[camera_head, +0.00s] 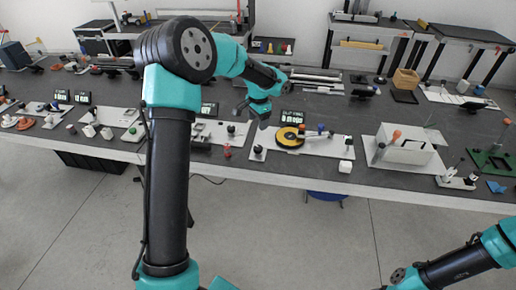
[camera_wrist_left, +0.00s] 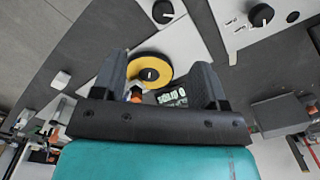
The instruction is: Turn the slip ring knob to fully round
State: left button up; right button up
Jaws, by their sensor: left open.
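A yellow disc (camera_head: 290,137) with a dark centre lies on a white board (camera_head: 325,149) on the table; I take it for the slip ring. In the left wrist view the disc (camera_wrist_left: 158,57) shows a dark round centre with a small light mark. My left gripper (camera_head: 260,112) is above and left of the disc in the head view, apart from it. Its two fingers (camera_wrist_left: 160,72) are spread, with nothing held, and the disc shows between and beyond them. A small black knob (camera_head: 258,150) stands at the board's left end.
A small display (camera_head: 292,117) stands behind the disc. Small posts, one blue-topped (camera_head: 320,128), and a white cube (camera_head: 345,166) are right of it. A white box fixture (camera_head: 405,150) stands farther right. Other boards with knobs lie left.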

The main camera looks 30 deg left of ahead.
aim_at(258, 147)
pick_arm(q)
jog(key=n, duration=0.1)
jog(key=r+n, duration=0.1)
jog(key=w+n, duration=0.1)
jog(key=shift+a+r+n, duration=0.25)
jog(key=shift+a+n, duration=0.05)
jog(key=shift+f, duration=0.1)
notch_tip(258, 147, down, 17)
jog(key=shift+f, duration=0.15)
dwell(0.6)
jog(key=c, duration=0.9)
